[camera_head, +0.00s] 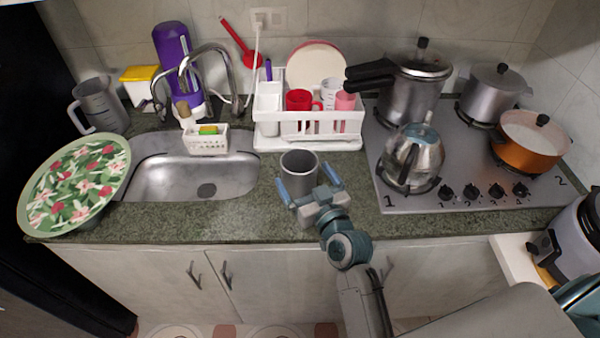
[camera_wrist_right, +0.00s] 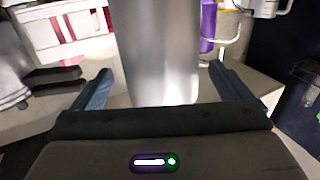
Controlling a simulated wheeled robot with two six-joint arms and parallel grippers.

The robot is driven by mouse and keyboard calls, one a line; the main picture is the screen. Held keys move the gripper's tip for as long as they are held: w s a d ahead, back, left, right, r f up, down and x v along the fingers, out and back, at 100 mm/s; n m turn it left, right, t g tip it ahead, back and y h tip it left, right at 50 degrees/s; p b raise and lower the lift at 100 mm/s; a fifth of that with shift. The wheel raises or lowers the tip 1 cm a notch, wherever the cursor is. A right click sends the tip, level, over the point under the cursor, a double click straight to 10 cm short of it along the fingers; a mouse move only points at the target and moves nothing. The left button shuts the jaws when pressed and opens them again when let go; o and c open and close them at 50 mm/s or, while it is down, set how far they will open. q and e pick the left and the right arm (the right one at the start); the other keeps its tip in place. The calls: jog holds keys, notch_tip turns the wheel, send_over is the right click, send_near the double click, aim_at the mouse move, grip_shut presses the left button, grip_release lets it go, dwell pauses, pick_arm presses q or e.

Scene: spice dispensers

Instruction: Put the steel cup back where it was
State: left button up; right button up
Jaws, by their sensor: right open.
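The steel cup (camera_head: 298,170) stands upright on the green stone counter between the sink and the stove, in front of the white dish rack. My right gripper (camera_head: 308,184) is at the cup's near side, with its blue fingers open to either side of it. In the right wrist view the cup (camera_wrist_right: 160,60) stands large between the two spread fingertips of the gripper (camera_wrist_right: 160,88), with a gap on each side. My left gripper is not in view.
The dish rack (camera_head: 310,143) with cups and a plate stands just behind the cup. The sink (camera_head: 190,170) lies to the left. A kettle (camera_head: 412,160) and the stove (camera_head: 470,195) are to the right. The counter strip (camera_head: 240,225) in front is clear.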

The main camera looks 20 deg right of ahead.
jog(key=s+d+b, duration=0.1)
jog(key=s+b, duration=0.1)
jog(key=s, duration=0.6)
jog(key=shift+s, duration=0.3)
